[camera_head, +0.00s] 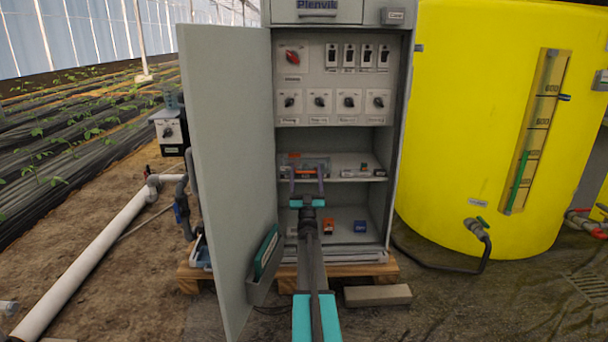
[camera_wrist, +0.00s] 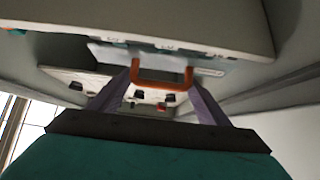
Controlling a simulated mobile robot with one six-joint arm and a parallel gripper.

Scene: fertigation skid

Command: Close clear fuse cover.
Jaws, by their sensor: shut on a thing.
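The clear fuse cover (camera_head: 288,165) is a see-through panel at the middle shelf of the open grey cabinet, partly behind my gripper. In the wrist view the pale clear cover (camera_wrist: 112,53) carries an orange handle (camera_wrist: 163,84). My gripper (camera_head: 306,174) reaches into the cabinet at shelf height. In the wrist view my gripper (camera_wrist: 162,76) has its two purple fingers at either end of the orange handle, shut on it. I cannot tell the exact tilt of the cover.
The cabinet door (camera_head: 228,170) stands open on the left, with a document pocket (camera_head: 263,268) low on it. Rotary switches (camera_head: 348,100) are above the shelf. Small parts (camera_head: 360,226) sit on the cabinet floor. A yellow tank (camera_head: 460,130) stands close on the right.

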